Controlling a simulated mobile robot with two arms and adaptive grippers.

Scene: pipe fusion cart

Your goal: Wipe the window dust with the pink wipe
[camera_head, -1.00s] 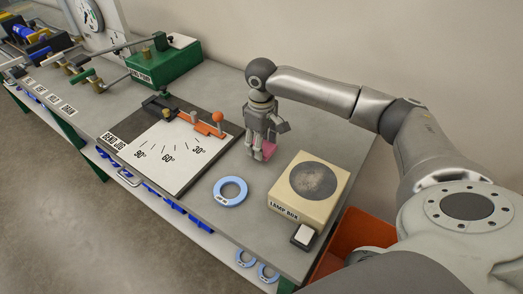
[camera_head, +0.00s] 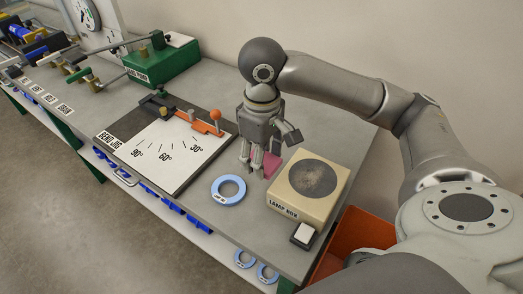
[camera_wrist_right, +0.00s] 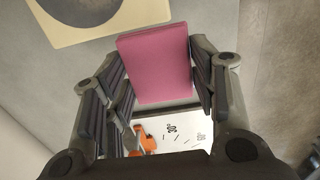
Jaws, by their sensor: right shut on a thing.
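The pink wipe (camera_head: 271,163) is held in my right gripper (camera_head: 260,170), just left of the lamp box (camera_head: 286,205). In the right wrist view the wipe (camera_wrist_right: 155,62) sits between both fingers of the right gripper (camera_wrist_right: 158,78). The lamp box has a round window (camera_head: 314,179) on top, covered with grey-brown dust. In the right wrist view part of the window (camera_wrist_right: 82,8) shows at the top left, apart from the wipe. The wipe seems to hang above the bench. My left gripper is not in view.
A blue ring (camera_head: 229,190) lies in front of the gripper, left of the lamp box. A small white switch (camera_head: 304,235) sits at the box's front. The bend jig (camera_head: 165,150) is to the left. An orange bin (camera_head: 350,245) stands beside the bench.

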